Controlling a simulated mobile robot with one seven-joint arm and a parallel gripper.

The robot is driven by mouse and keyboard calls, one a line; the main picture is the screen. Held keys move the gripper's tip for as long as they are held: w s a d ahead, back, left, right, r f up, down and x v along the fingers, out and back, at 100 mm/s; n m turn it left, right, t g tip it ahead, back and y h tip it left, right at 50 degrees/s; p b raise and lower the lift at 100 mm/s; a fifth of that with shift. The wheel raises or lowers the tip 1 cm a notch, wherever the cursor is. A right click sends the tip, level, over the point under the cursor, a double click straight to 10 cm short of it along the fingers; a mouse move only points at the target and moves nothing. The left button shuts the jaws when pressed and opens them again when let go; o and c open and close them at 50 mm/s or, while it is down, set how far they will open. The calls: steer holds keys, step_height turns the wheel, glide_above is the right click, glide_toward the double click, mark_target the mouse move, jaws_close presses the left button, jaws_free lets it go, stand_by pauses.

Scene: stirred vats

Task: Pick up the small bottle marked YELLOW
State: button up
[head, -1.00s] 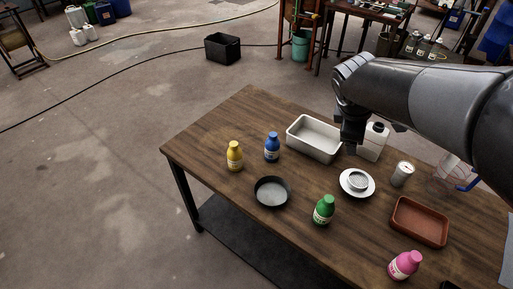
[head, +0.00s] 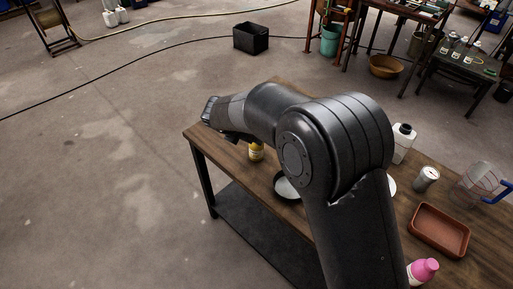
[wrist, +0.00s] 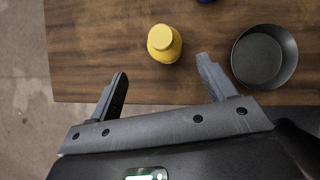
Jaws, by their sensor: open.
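The yellow bottle (wrist: 164,44) stands upright on the wooden table (wrist: 100,60) near its edge. In the wrist view I look down on its cap, and its label does not show there. My gripper (wrist: 162,80) is open, with one finger to the left of the bottle and one to the right. The bottle is just beyond the fingertips, with nothing held.
A dark round pan (wrist: 264,57) stands right of the bottle. A white jug (head: 403,143), a brown tray (head: 439,230) and a pink bottle (head: 422,271) are farther right. My arm hides the table's middle.

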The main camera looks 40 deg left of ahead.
mark_target(251, 146)
steer(key=x, duration=0.4)
steer(key=shift+w+f, duration=0.25)
steer(key=x, duration=0.5)
steer(key=shift+d+f, duration=0.1)
steer(key=shift+d, duration=0.2)
steer(key=shift+c, duration=0.3)
steer(key=c, duration=1.2)
